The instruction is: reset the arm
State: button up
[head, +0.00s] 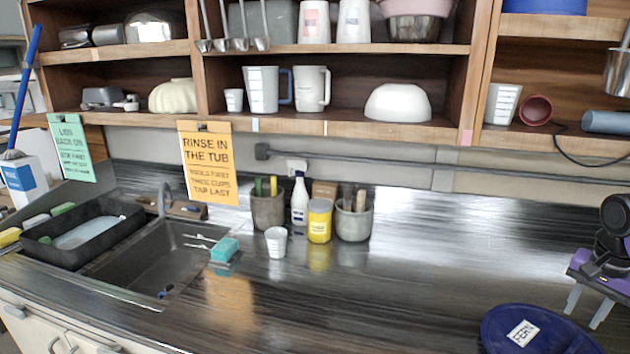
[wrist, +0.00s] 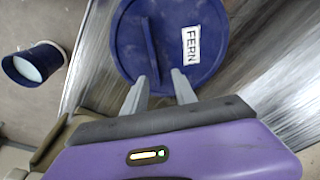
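My gripper (head: 588,304) is at the right edge of the head view, above the counter (head: 400,280). Its two grey fingers are apart with nothing between them. In the wrist view my gripper (wrist: 160,82) also shows spread fingers, pointing toward a round blue lid (wrist: 205,25) labelled FERN. The lid also shows in the head view (head: 550,340) at the bottom right, on the counter, partly cut off by the frame. The fingertips overlap the lid's edge in the wrist view; I cannot tell the exact gap.
A blue bucket (wrist: 35,65) with pale contents stands at the left in the wrist view, off the counter. The sink (head: 165,262), a white cup (head: 276,242), a yellow jar (head: 319,220) and crocks stand left. Shelves (head: 330,130) hang above. The counter's middle is clear.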

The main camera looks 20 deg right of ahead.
jog(key=w+d+r+n+t+h, duration=0.2)
jog(key=w+d+r+t, duration=0.15)
jog(key=w, duration=0.35)
jog(key=w+a+r+n+t, duration=0.2)
jog(key=w+a+t, duration=0.35)
jog(key=w, duration=0.25)
jog(key=a+f+n+t+h, duration=0.25)
jog(key=a+t, duration=0.35)
jog(key=a, duration=1.2)
jog(key=s+a+f+t+b, duration=0.1)
jog(key=s+a+f, duration=0.1)
jog(key=s+a, duration=0.6)
jog(key=s+a+f+t, duration=0.1)
jog(key=s+a+f, duration=0.2)
jog(key=s+a, duration=0.5)
jog(key=s+a+f+n+g+y, duration=0.1)
jog(key=s+a+f+n+y, duration=0.1)
jog(key=s, duration=1.1)
jog(key=s+a+f+n+g+y+b, duration=0.1)
jog(key=s+a+f+n+g+y, duration=0.1)
jog(key=s+a+n, duration=0.4)
jog(key=s+a+f+y, duration=0.1)
jog(key=s+a+y, duration=0.1)
jog(key=s, duration=0.4)
jog(key=shift+s+a, duration=0.35)
jog(key=shift+a, duration=0.25)
